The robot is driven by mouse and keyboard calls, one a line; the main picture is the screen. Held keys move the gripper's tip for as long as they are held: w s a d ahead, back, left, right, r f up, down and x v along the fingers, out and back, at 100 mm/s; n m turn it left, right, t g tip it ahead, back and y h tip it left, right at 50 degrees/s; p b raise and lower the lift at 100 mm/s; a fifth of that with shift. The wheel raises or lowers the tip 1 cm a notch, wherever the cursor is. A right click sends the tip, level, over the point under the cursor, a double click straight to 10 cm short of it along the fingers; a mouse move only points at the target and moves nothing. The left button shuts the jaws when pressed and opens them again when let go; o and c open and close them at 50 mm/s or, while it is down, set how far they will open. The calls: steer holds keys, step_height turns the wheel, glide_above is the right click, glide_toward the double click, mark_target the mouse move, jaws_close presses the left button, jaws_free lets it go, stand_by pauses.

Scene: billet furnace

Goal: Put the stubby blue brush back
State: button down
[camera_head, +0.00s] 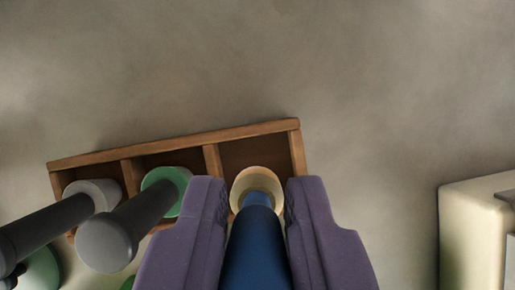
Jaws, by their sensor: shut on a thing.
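My gripper (256,190) has two purple fingers, shut on the blue brush (257,245). The brush has a thick blue handle between the fingers and a round cream head at its far end. The head shows in front of the right compartment of a wooden rack (175,140), at its lower part. I cannot tell whether the head is inside the compartment or above it. The lower edge of the rack there is hidden by my fingers and the brush.
A brush with a pale grey head (92,193) is at the rack's left compartment. A green-headed brush (166,189) is at the middle one, close to my left finger. Their dark handles point to the lower left. A cream box-like block (470,235) stands at the right edge.

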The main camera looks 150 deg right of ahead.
mark_target(258, 195)
step_height(258, 195, down, 6)
steer(key=shift+b, duration=0.75)
steer(key=shift+r, duration=0.15)
steer(key=c, duration=1)
jaws_free()
